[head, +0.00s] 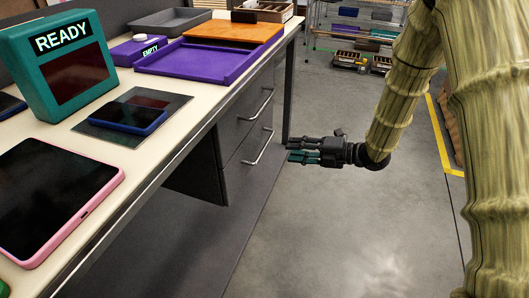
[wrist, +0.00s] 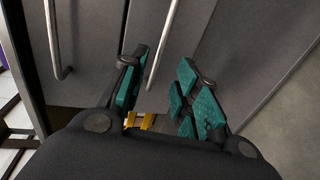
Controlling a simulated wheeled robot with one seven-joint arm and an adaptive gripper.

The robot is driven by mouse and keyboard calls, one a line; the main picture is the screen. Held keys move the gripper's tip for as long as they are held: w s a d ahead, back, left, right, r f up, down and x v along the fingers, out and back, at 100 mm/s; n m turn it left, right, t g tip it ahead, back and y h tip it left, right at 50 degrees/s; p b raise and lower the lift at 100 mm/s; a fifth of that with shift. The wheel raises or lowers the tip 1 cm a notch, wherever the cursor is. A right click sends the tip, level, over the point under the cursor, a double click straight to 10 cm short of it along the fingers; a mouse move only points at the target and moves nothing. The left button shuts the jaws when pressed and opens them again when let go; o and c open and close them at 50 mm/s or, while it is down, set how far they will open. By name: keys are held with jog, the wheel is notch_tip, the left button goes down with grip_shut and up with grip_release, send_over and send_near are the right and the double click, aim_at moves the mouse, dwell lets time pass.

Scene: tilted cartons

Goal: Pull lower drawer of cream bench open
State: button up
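The cream bench (head: 185,128) has a dark grey drawer unit under its top with two bar handles. The lower drawer (head: 236,172) has a slanting silver handle (head: 259,147) and looks closed. The upper drawer (head: 233,128) also looks closed. My gripper (head: 291,156) is just right of the lower handle in the head view, with a small gap between. In the wrist view its teal-padded fingers (wrist: 158,88) are apart, and the lower handle (wrist: 162,45) shows between and beyond them. I cannot tell whether they touch it.
The upper handle (wrist: 53,40) stands to the left in the wrist view. On the bench top are a purple tray (head: 200,62), a teal READY box (head: 62,65) and a pink-edged tablet (head: 50,195). The grey floor (head: 330,220) beside the bench is clear.

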aim_at(264, 148)
jog(key=b+x, duration=0.3)
jog(key=x, duration=0.7)
jog(key=shift+w+a, duration=0.15)
jog(key=shift+a, duration=0.15)
grip_shut()
